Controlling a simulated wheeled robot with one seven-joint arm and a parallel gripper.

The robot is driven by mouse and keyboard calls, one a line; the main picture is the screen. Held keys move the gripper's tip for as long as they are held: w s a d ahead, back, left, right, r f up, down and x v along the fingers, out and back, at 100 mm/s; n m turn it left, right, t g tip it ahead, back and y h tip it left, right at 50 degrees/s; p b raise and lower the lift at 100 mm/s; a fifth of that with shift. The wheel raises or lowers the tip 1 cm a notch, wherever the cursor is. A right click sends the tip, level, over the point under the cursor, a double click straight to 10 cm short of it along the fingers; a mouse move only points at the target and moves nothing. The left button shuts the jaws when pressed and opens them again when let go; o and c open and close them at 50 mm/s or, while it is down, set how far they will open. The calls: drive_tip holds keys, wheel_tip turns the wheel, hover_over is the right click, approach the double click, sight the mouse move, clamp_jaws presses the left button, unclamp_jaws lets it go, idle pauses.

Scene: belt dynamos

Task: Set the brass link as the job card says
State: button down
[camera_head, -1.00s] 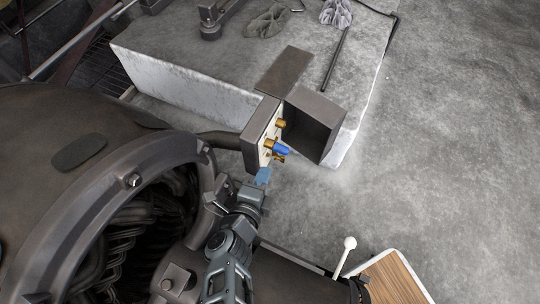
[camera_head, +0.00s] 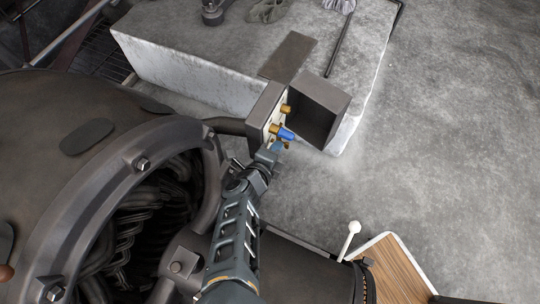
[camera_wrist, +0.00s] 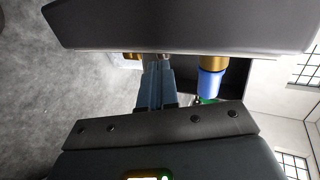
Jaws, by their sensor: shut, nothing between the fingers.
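An open terminal box (camera_head: 263,112) stands at the corner of the pale block, with brass posts (camera_head: 275,128) on its light inner panel. A blue sleeve (camera_head: 287,135) sits on one post, and a small brass piece (camera_head: 286,146) shows just below it. I cannot tell for certain whether that piece is the brass link. My gripper (camera_head: 276,148) is shut and empty, its tips close below the blue sleeve. In the wrist view, the shut fingers (camera_wrist: 157,84) point at the box, left of the blue sleeve (camera_wrist: 210,83) with its brass end. I cannot tell whether they touch anything. No job card is readable.
The box's open door (camera_head: 322,108) stands to the right of the posts. The large dark dynamo housing (camera_head: 95,150) fills the left. A white-knobbed lever (camera_head: 353,228) and a wooden-topped board (camera_head: 392,270) are at lower right. Floor to the right is clear.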

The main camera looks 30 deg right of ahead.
drive_tip(key=x, duration=0.3)
idle(0.4)
drive_tip(key=shift+w+d+r+b, duration=0.25)
drive_tip(key=shift+d+r+b, duration=0.1)
drive_tip(key=shift+b, duration=0.15)
